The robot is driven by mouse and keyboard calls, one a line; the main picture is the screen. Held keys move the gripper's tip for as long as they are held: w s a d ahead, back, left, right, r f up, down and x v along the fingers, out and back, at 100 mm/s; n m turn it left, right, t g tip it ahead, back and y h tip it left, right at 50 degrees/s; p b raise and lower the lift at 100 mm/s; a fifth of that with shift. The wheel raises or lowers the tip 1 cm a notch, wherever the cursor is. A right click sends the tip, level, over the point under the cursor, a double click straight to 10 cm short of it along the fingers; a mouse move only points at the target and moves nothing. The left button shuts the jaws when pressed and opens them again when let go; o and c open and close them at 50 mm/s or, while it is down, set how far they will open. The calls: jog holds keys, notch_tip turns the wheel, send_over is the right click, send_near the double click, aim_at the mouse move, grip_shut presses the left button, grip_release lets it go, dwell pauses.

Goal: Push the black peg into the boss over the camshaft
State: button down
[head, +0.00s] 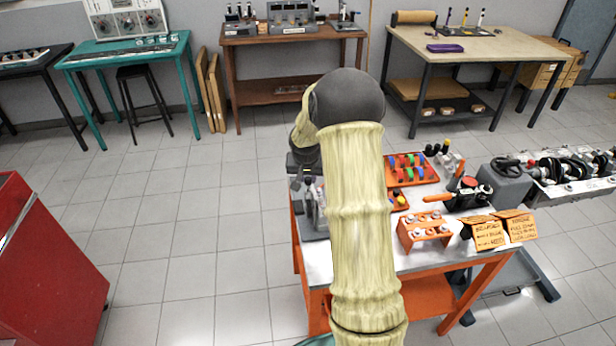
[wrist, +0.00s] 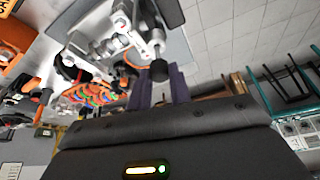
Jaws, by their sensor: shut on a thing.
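My gripper (wrist: 160,78) shows in the wrist view with two purple fingers shut on the black peg (wrist: 159,69), a small dark round piece at the fingertips. Just beyond it is a pale grey metal assembly (wrist: 112,42) with a silver rod and a dark cylinder. I cannot make out the boss or the camshaft in it, nor whether the peg touches anything. In the head view my arm covers much of the table, and the fingers and peg are not visible. A grey metal fixture (head: 315,218) stands at the table's left edge, partly hidden.
The orange-framed table (head: 425,262) holds an orange tray (head: 436,178) of coloured parts, an orange rack (head: 424,232), cardboard signs (head: 489,236) and a dark tool assembly (head: 468,195). An engine stand (head: 540,190) is at right. A red cabinet (head: 45,260) is at left; floor between is clear.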

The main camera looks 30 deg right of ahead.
aim_at(308, 184)
jog(key=shift+f+b, duration=1.3)
jog(key=shift+f, duration=0.35)
dwell(1.0)
jog(key=c, duration=1.5)
grip_release()
jog(key=shift+r+p, duration=1.1)
jog(key=shift+r, duration=0.45)
jog(key=o, duration=0.5)
jog(key=shift+o, duration=0.2)
jog(key=b+v, duration=0.2)
jog(key=v, duration=1.5)
jog(key=shift+a, duration=0.15)
jog(key=shift+s+r, duration=0.1)
